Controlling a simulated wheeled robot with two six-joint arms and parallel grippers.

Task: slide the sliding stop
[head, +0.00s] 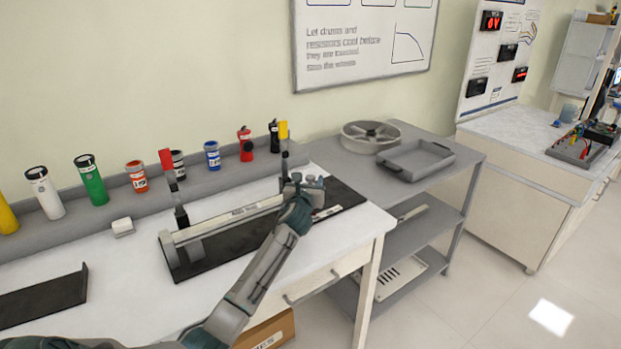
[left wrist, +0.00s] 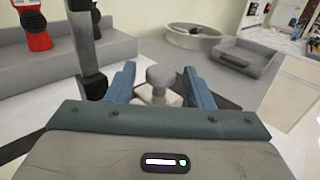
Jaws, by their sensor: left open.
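The sliding stop shows in the left wrist view as a grey round knob (left wrist: 159,76) on a pale block, at the far right end of a long rail (head: 230,216) on a black base. In the head view it is mostly hidden behind my left gripper (head: 304,184). My left gripper is open, with its two blue fingers (left wrist: 158,72) on either side of the knob. Visible gaps separate the knob from both fingers. My right gripper is not in view.
A red-tipped post (head: 168,170) and a yellow-tipped post (head: 284,142) stand along the rail. The yellow-tipped one is close to my left gripper. A grey shelf (head: 200,178) with coloured cylinders runs behind. A grey cart with a tray (head: 415,160) stands right of the table.

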